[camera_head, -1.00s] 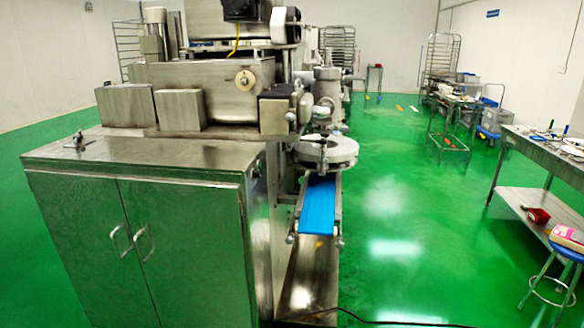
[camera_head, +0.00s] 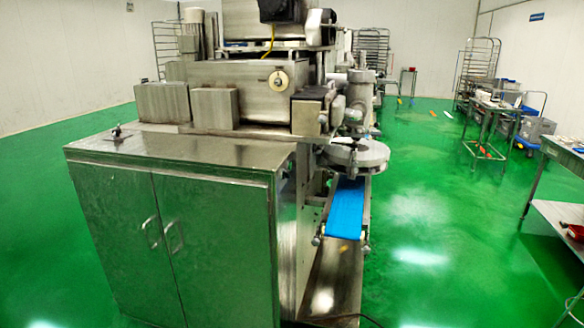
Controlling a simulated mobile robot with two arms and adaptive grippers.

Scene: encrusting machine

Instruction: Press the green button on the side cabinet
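A large steel cabinet (camera_head: 185,235) with two doors and two handles stands at the left front, below the encrusting machine (camera_head: 240,88). Its narrower right side (camera_head: 291,225) is seen at a steep angle. I cannot make out a green button on any face of the cabinet from here. Neither of my grippers shows in the view.
A blue conveyor belt (camera_head: 346,208) slopes down at the machine's right side. A dark cable lies on the floor at the bottom. Green floor (camera_head: 430,220) is clear between the belt and the worktable (camera_head: 560,212) at the right. Rack carts stand further back.

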